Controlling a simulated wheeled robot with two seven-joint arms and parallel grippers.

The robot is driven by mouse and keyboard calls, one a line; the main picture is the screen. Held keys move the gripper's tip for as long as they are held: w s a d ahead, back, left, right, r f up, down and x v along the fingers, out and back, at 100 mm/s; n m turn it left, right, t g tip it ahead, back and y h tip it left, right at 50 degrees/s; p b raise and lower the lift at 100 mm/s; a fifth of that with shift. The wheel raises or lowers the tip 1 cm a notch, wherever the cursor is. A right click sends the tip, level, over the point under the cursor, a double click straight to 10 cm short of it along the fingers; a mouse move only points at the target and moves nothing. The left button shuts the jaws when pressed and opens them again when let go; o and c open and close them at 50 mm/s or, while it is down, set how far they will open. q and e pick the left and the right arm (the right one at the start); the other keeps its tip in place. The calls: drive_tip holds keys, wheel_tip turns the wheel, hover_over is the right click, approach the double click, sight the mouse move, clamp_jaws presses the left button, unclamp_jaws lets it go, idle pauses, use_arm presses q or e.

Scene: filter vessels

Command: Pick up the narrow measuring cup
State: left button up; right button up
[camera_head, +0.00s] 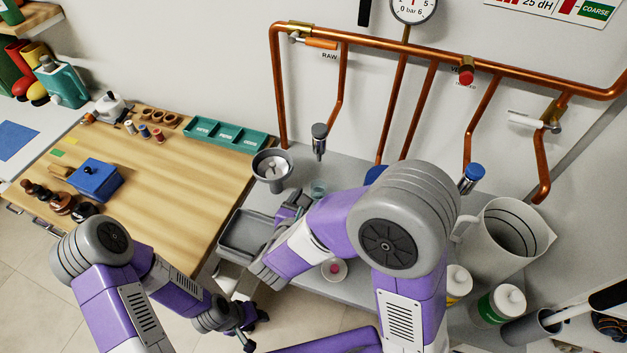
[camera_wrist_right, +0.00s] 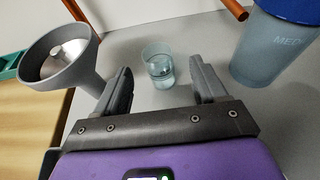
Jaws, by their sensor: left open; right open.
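A small clear cup (camera_wrist_right: 158,68), which I take for the narrow measuring cup, stands upright on the grey worktop. In the right wrist view it is between and just beyond the fingertips of my right gripper (camera_wrist_right: 162,75). The fingers are open, one on each side, and do not appear to touch it. In the head view the cup (camera_head: 318,188) is small, beside my right gripper (camera_head: 292,203), whose own arm partly covers that area. My left gripper (camera_head: 246,330) is open and empty, low in front of the wooden table, away from the cup.
A grey funnel (camera_wrist_right: 60,50) stands left of the cup, close to my right gripper. A blue-topped vessel marked MED (camera_wrist_right: 272,55) stands to the right. A grey tray (camera_head: 243,235), a large jug (camera_head: 500,235) and a tap (camera_head: 319,140) are nearby. Copper pipes line the wall.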

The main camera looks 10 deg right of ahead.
sight(320, 183)
drive_tip(key=shift+w+d+f, duration=0.25)
drive_tip(key=shift+w+d, duration=0.1)
drive_tip(key=shift+d, duration=0.15)
drive_tip(key=b+x, duration=0.1)
drive_tip(key=x, duration=0.4)
drive_tip(key=shift+w+a+b, duration=0.15)
drive_tip(key=shift+a+b, duration=0.15)
drive_tip(key=shift+b, duration=0.05)
drive_tip(key=c, duration=1.2)
use_arm(q)
drive_tip(key=shift+s+f, duration=0.4)
drive_tip(key=shift+f, duration=0.45)
use_arm(e)
drive_tip(key=shift+o, duration=0.2)
use_arm(q)
drive_tip(key=shift+r, duration=0.1)
use_arm(e)
drive_tip(key=shift+a+r, duration=0.1)
drive_tip(key=shift+r, duration=0.1)
